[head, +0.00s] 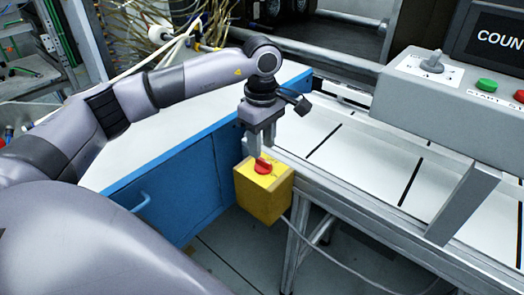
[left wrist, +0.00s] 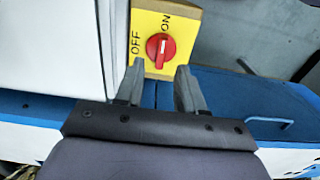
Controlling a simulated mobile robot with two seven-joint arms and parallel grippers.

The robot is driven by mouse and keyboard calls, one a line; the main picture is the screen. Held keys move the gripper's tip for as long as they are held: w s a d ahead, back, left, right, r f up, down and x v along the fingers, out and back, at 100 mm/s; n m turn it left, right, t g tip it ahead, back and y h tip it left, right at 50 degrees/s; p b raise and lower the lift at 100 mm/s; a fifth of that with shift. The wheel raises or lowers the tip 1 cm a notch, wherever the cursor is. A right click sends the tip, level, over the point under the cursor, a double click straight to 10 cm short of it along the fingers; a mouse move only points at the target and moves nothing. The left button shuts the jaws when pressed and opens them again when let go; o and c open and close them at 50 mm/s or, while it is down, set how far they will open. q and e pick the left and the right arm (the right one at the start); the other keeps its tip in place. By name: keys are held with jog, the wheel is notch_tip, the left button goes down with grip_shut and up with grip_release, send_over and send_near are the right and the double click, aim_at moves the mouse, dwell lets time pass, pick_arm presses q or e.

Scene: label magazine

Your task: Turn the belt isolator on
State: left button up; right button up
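The belt isolator is a yellow box (head: 262,199) with a red rotary knob (head: 263,167), mounted at the near end of the conveyor. In the left wrist view the yellow face (left wrist: 188,18) carries the words OFF on the left and ON above the red knob (left wrist: 160,49). The knob's grip bar stands roughly upright in that view, its upper end towards ON. My left gripper (head: 260,150) points down just above the box. In the left wrist view its two fingers (left wrist: 160,70) are apart with nothing between them, just short of the knob. Contact with the knob cannot be told.
The conveyor (head: 380,170) with dark cross lines runs to the right. A grey control panel (head: 450,105) with a switch and a green start button (head: 486,85) stands above it. A blue cabinet (head: 175,190) with a white top is on the left. A cable hangs below the box.

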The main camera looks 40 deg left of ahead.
aim_at(262, 159)
pick_arm(q)
jog(key=shift+r, duration=1.8)
